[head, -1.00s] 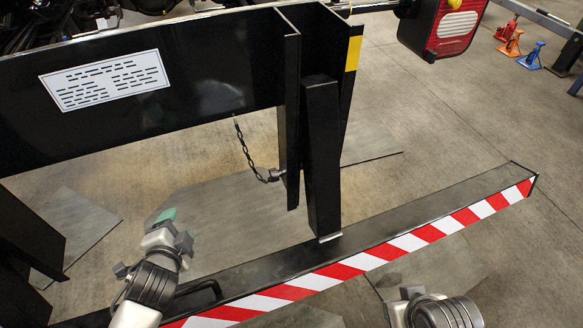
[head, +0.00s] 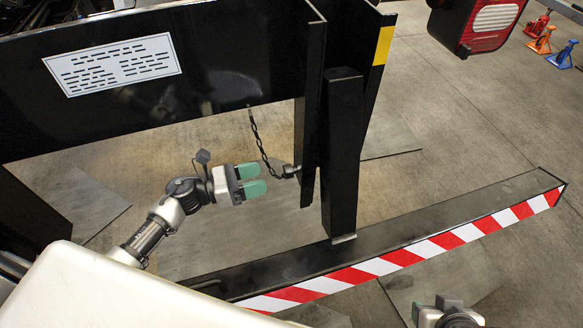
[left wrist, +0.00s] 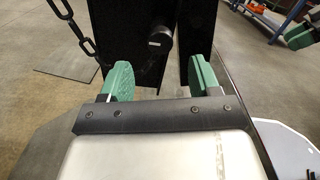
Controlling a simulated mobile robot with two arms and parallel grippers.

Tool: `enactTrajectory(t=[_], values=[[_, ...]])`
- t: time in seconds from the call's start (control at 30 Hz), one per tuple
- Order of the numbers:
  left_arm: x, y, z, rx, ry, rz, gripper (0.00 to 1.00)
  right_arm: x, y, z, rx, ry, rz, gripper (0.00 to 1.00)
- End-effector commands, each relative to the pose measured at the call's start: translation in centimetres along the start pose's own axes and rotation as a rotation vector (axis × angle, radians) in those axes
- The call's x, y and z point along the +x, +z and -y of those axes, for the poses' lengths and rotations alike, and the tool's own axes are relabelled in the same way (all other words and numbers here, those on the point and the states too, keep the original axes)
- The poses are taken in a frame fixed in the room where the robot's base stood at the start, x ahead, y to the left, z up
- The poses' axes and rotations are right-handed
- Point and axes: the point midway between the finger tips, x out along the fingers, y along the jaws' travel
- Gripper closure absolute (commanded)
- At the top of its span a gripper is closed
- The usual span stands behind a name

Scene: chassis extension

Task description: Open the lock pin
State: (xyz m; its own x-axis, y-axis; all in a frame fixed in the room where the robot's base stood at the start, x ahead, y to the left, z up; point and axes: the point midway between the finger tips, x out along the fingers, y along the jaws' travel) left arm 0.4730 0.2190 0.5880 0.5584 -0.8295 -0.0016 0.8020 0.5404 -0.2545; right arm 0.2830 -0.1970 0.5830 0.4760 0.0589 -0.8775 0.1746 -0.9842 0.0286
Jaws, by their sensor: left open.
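The lock pin (head: 289,171) is a small dark pin with a round end, sticking out of the black upright at the end of a hanging chain (head: 258,137). In the left wrist view the pin (left wrist: 160,40) shows as a dark cylinder ahead, between the two fingers and apart from them. My left gripper (head: 263,179) has green fingertips, is open and empty, and points right at the pin from a short distance. In the left wrist view the open left gripper (left wrist: 160,80) also shows.
A black beam with a white label (head: 112,65) spans the upper left. A black post (head: 342,155) stands right of the pin. A low bar with red and white stripes (head: 400,256) runs along the floor. A tail light (head: 480,25) hangs at the upper right.

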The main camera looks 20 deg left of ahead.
Motion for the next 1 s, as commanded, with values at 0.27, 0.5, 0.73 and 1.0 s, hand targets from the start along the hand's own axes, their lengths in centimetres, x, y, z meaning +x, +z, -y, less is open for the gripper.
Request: enactTrajectory(t=[0.27,0.5,0.73,1.0], values=[[5.5,0.1,0.0,-0.003,-0.001,0.005,0.37,0.1,-0.4,0.1,-0.001,-0.001,-0.025,0.57],[8.2,0.0,0.0,-0.003,0.001,0.002,0.37,0.2,-0.7,0.1,-0.001,-0.001,-0.045,0.57],[8.6,0.1,0.0,-0.004,0.001,0.002,0.37,0.2,-0.8,0.1,-0.002,-0.001,-0.049,0.57],[8.6,0.1,0.0,-0.004,0.001,0.002,0.60,0.2,-0.8,0.1,-0.002,-0.002,-0.050,0.57]])
